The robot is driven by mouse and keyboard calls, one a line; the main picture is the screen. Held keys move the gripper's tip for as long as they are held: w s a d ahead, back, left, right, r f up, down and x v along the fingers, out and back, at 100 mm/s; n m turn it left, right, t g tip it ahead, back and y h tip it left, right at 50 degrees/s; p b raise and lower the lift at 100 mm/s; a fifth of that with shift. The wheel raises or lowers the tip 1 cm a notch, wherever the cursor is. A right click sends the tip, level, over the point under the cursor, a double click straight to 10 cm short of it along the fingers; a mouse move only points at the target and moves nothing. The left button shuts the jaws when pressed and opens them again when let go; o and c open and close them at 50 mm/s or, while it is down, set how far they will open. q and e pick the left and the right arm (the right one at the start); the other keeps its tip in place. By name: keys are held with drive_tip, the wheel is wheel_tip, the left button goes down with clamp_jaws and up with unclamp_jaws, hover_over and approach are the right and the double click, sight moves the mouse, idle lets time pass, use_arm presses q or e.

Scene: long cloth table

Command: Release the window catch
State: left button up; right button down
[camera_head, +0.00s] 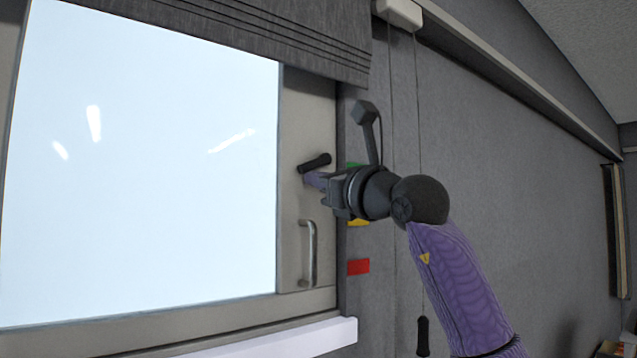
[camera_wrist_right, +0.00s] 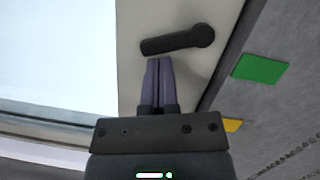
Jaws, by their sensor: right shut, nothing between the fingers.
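The window catch (camera_head: 315,163) is a black lever on the right side of the window frame. In the right wrist view the catch (camera_wrist_right: 178,41) lies nearly level, with its round pivot at the right and its free end at the left, tilted slightly down. My right gripper (camera_head: 308,180) is shut and empty just below the lever. In the wrist view its purple fingertips (camera_wrist_right: 159,62) are together under the lever's free end, close to it or touching; I cannot tell which. My left gripper is not in view.
A metal pull handle (camera_head: 311,254) is on the frame below the catch. Green (camera_wrist_right: 260,69), yellow (camera_wrist_right: 232,125) and red (camera_head: 358,266) tags are on the wall to the right. A blind (camera_head: 270,35) hangs above; its cord ends in a black weight (camera_head: 423,337).

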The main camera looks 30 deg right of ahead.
drive_tip(key=shift+d, duration=0.1)
drive_tip(key=a+b+v, duration=0.1)
drive_tip(key=b+v, duration=0.3)
drive_tip(key=v, duration=0.5)
drive_tip(key=shift+s+d+f+b, duration=0.15)
drive_tip(key=shift+s+d+b, duration=0.25)
drive_tip(key=shift+s+d, duration=0.1)
